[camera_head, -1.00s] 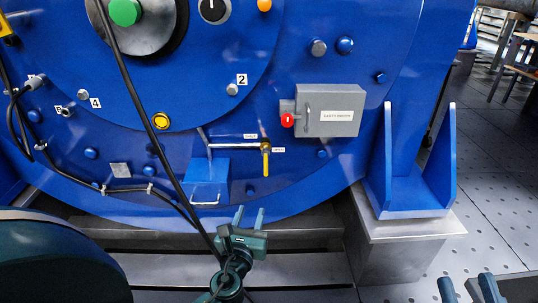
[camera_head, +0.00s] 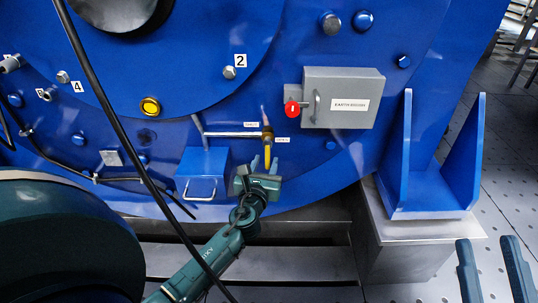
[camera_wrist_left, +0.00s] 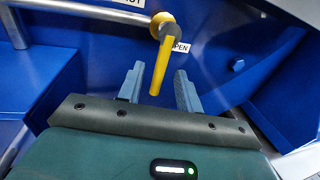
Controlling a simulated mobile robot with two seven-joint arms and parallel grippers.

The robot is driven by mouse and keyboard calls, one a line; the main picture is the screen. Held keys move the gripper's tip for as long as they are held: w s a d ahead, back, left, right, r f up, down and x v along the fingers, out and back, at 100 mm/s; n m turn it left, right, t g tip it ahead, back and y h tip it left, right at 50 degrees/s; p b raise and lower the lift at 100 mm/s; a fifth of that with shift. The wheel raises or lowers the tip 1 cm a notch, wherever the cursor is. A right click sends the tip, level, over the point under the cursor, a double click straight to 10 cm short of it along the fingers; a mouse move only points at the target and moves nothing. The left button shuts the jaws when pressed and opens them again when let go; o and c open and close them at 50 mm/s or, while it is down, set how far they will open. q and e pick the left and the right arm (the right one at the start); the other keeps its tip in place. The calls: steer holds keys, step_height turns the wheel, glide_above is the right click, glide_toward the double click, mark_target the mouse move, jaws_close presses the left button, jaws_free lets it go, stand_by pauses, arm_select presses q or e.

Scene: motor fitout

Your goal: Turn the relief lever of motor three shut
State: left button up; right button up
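The relief lever (camera_head: 267,155) is a yellow handle hanging down from a brass valve (camera_head: 267,134) on a pipe at the blue motor's lower front. My left gripper (camera_head: 258,168) is just below it. In the left wrist view the yellow lever (camera_wrist_left: 162,65) points down between the two fingers of my open left gripper (camera_wrist_left: 158,80), with a visible gap on each side. A label ending in "PEN" (camera_wrist_left: 181,47) is right of the valve. My right gripper (camera_head: 490,245) is open and empty at the bottom right, its fingers apart.
A grey breaker box (camera_head: 345,97) with a red knob (camera_head: 292,109) sits up and right of the valve. A blue box with a wire handle (camera_head: 203,165) is close left of my left gripper. A black cable (camera_head: 118,140) crosses in front of the motor. A blue bracket (camera_head: 428,185) stands right.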

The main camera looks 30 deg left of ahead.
mark_target(267, 158)
arm_select(q)
steer(key=b+x, duration=0.1)
steer(key=x, duration=0.3)
steer(key=shift+w+a, duration=0.2)
steer(key=shift+w, duration=0.3)
arm_select(e)
steer(key=shift+r+n+t+y, duration=0.3)
steer(key=shift+r+n+y, duration=0.55)
steer(key=shift+n+y, duration=0.05)
arm_select(q)
jaws_close()
arm_select(e)
steer(key=shift+r, duration=0.1)
